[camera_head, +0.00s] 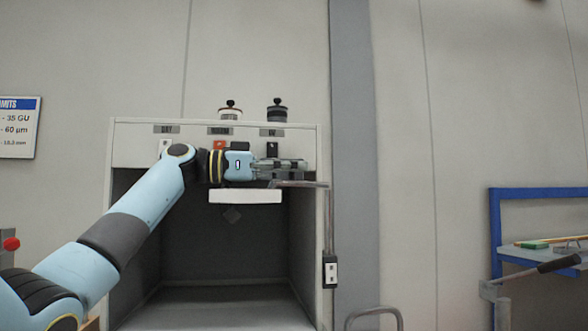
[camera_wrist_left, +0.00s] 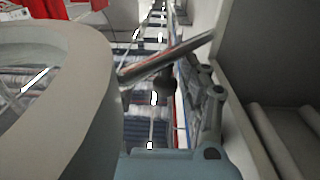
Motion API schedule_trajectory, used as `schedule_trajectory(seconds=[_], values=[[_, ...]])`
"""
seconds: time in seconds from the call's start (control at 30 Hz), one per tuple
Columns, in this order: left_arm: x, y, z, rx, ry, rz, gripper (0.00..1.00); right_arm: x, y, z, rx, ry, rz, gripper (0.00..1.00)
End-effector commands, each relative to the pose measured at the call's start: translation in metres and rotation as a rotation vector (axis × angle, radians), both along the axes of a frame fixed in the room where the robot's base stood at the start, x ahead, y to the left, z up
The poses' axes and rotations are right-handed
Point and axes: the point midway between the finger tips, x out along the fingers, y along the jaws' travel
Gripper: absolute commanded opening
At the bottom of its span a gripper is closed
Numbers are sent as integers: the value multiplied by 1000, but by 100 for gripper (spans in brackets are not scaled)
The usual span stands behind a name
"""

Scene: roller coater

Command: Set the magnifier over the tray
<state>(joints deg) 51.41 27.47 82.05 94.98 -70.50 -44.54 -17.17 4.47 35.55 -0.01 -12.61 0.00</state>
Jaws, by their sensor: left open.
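The magnifier appears to be the pale, thick-rimmed head (camera_head: 245,197) in front of the open cabinet, seen edge-on. A thin bar (camera_head: 312,185) joins it to an upright post on the right. In the left wrist view, its wide ring (camera_wrist_left: 85,125) fills the left side, and the metal bar (camera_wrist_left: 165,60) crosses the middle. My left gripper (camera_head: 298,168) is open, just above the head and bar. One finger (camera_wrist_left: 212,115) shows in the wrist view; whether it touches the bar is unclear. No tray can be made out. My right gripper is out of view.
The cabinet (camera_head: 113,220) is open below a labelled panel, with two dark-knobbed jars (camera_head: 277,112) on top. A small switch box (camera_head: 330,271) hangs on the right. A blue-framed bench (camera_head: 493,230) stands at the far right.

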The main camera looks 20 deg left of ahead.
Motion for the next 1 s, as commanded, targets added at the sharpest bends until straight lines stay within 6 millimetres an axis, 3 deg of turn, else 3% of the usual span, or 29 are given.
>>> schedule_trajectory(seconds=[0.27,0.7,1.0], values=[[-3,6,1,0,-4,2,44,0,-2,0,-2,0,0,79],[-50,82,0,3,1,5,44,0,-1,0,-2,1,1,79],[-64,103,0,0,0,2,44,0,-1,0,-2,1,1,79]])
